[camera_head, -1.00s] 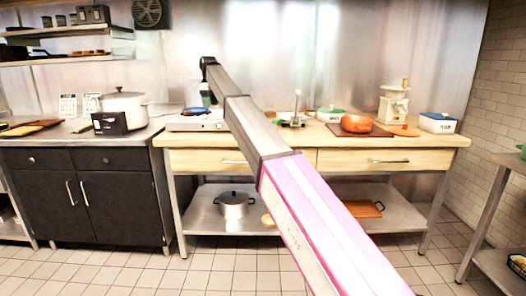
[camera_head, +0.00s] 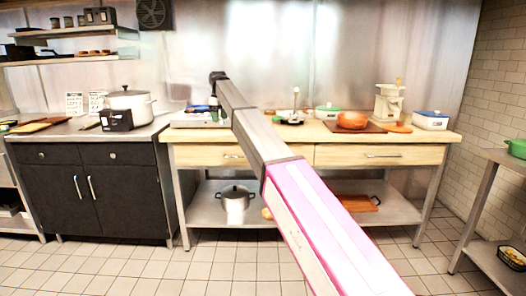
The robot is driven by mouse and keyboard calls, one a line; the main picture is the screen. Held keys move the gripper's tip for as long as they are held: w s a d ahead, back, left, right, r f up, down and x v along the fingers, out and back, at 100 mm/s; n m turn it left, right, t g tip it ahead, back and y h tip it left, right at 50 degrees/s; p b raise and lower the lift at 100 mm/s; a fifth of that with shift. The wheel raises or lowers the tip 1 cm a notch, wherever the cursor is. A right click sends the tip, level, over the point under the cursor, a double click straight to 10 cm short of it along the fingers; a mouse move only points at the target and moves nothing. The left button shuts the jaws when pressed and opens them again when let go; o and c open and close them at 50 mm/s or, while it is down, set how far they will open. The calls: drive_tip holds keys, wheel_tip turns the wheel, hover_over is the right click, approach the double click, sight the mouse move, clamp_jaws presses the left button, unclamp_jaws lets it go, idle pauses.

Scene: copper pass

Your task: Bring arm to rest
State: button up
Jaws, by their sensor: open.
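My gripper (camera_head: 213,102) is small and dark at the far end, hanging below the wrist above the left end of the table, near the white burner unit (camera_head: 190,120). It is open, and I see nothing held in it. The fingers are partly hidden and too small to make out in detail.
On the table stand an orange pot (camera_head: 352,120), a white grinder (camera_head: 389,103) and a blue-lidded box (camera_head: 431,121). A side table (camera_head: 500,158) is at right. Tiled floor is clear.

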drive_tip(key=s+d+f+m, duration=0.2)
drive_tip(key=s+d+f, duration=0.3)
drive_tip(key=d+f, duration=0.4)
drive_tip(key=s+d+f+m, duration=0.2)
drive_tip(key=s+d+f, duration=0.45)
drive_tip(key=f, duration=0.55)
drive_tip(key=s+d+f+m, duration=0.2)
drive_tip(key=s+d+f, duration=0.2)
drive_tip(key=d+f, duration=0.5)
drive_tip(key=s+d+f+m, duration=0.2)
drive_tip(key=s+d+f, duration=0.3)
drive_tip(key=s, duration=0.3)
drive_tip(key=s+d+f+m, duration=0.2)
drive_tip(key=s+d+f, duration=0.3)
drive_tip(key=s, duration=0.4)
drive_tip(key=s+d+f+m, duration=0.2)
drive_tip(key=s+d+f, duration=0.3)
drive_tip(key=s+f, duration=0.2)
drive_tip(key=shift+s+m, duration=0.3)
drive_tip(key=shift+s, duration=0.7)
